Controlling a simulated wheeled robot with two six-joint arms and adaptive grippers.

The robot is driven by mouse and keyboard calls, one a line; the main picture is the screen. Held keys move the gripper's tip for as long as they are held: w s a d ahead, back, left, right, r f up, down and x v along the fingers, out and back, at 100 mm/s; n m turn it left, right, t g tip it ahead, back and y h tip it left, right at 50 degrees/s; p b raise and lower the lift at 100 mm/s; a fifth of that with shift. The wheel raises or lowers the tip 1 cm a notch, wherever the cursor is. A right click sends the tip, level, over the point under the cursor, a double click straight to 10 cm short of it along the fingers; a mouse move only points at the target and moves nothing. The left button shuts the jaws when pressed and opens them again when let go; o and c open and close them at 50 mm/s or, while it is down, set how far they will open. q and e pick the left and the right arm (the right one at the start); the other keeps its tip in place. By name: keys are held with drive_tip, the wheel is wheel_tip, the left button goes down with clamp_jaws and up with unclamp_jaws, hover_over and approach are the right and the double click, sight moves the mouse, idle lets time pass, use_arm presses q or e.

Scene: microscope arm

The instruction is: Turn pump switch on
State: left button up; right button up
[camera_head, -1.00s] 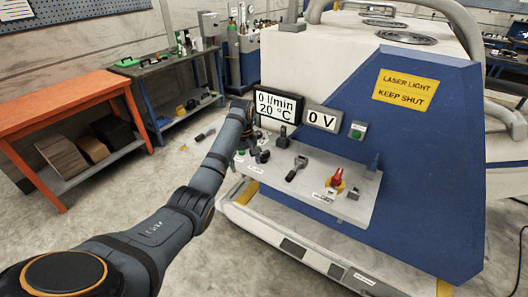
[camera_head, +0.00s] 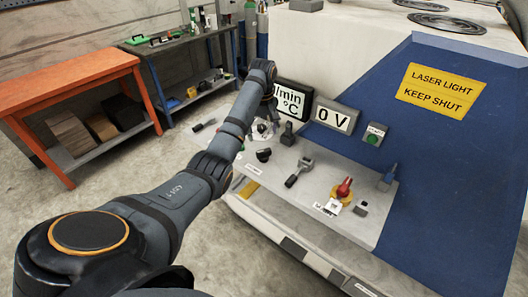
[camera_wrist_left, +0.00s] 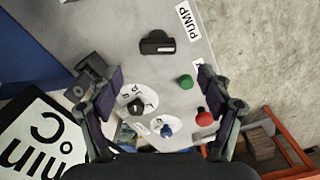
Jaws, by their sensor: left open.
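The panel (camera_head: 325,200) is a grey shelf on the front of the blue and white machine. The pump switch (camera_wrist_left: 157,42) is a black rotary knob with a light mark, beside a PUMP label (camera_wrist_left: 188,20) in the left wrist view. In the head view, the black knob (camera_head: 264,155) near a white label appears to be it. My left gripper (camera_wrist_left: 161,70) is open, its fingers spread above the panel. The knob lies just beyond the fingertips, apart from them. In the head view my left wrist hides part of the panel's far end. My right gripper is not in view.
A green button (camera_wrist_left: 186,82), a red button (camera_wrist_left: 204,118) and other knobs sit near the fingers. A black-handled lever (camera_head: 299,173) and a red knob (camera_head: 343,188) stand further right. The flow display (camera_head: 292,100) is behind my wrist. An orange bench (camera_head: 70,80) stands left.

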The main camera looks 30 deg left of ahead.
sight(264, 151)
use_arm(q)
drive_tip(key=f+b, duration=0.4)
drive_tip(key=f, duration=0.1)
drive_tip(key=f+b, duration=0.2)
drive_tip(key=shift+w+f, duration=0.3)
drive_tip(key=shift+f, duration=0.1)
drive_tip(key=shift+f+p, duration=0.55)
drive_tip(key=shift+s+f, duration=0.1)
drive_tip(key=shift+f, duration=0.05)
drive_tip(key=c, duration=1.2)
drive_tip(key=shift+o, duration=0.2)
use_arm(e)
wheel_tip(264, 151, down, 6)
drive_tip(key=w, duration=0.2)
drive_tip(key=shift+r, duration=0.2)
